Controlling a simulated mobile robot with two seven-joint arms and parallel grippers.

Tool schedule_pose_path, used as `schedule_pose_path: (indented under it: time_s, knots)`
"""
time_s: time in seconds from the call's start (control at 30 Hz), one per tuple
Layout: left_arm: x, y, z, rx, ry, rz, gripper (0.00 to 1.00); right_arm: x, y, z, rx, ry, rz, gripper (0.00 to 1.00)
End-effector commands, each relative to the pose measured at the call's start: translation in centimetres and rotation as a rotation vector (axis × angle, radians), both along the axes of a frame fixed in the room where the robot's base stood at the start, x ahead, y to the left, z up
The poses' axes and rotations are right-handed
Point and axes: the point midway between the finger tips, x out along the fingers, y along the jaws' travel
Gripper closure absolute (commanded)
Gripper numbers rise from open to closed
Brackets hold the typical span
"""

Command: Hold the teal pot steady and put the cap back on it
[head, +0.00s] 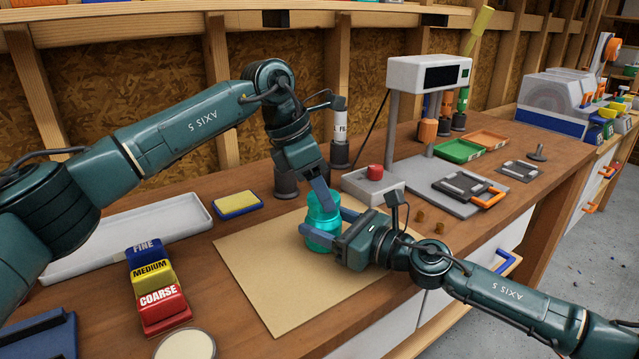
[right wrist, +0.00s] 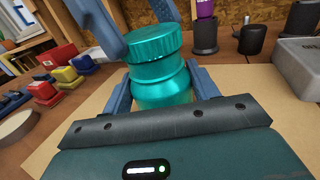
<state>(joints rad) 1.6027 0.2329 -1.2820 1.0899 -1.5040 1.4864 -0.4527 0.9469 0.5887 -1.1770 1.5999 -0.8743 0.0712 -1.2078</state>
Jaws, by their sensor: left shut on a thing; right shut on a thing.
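The teal pot (head: 322,238) stands upright on a tan mat (head: 262,268); its body also shows in the right wrist view (right wrist: 163,92). My right gripper (head: 326,230) is shut on the pot's body from the side, one finger on each side in the right wrist view. The ribbed teal cap (right wrist: 152,42) is at the top of the pot, over its neck; I cannot tell whether it is fully seated. In the head view the cap (head: 322,208) is partly covered by my left gripper (head: 321,197), which comes from above and is shut on it.
Sanding blocks (head: 160,290) and a white tray (head: 130,238) lie left of the mat, with a yellow-topped blue pad (head: 237,205) behind it. A grey box with a red knob (head: 374,172) stands close behind the pot. Small brown pieces (head: 418,217) lie to the right.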

Motion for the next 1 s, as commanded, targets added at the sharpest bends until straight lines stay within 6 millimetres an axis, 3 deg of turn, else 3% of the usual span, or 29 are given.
schedule_pose_path:
  time_s: [0.9, 0.93, 1.0]
  knots:
    - [0.0, 0.0, -1.2, 0.000, 0.000, 0.001, 0.71, 0.0, 0.0, 0.0, -0.001, 0.001, 0.000, 0.82]
    - [0.0, 0.0, -1.1, 0.000, 0.000, 0.000, 0.71, 0.0, 0.0, 0.0, -0.001, 0.001, 0.000, 1.00]
    - [0.1, 0.0, -1.1, 0.001, 0.001, -0.011, 0.71, 0.0, 0.0, 0.0, -0.001, 0.001, 0.000, 1.00]
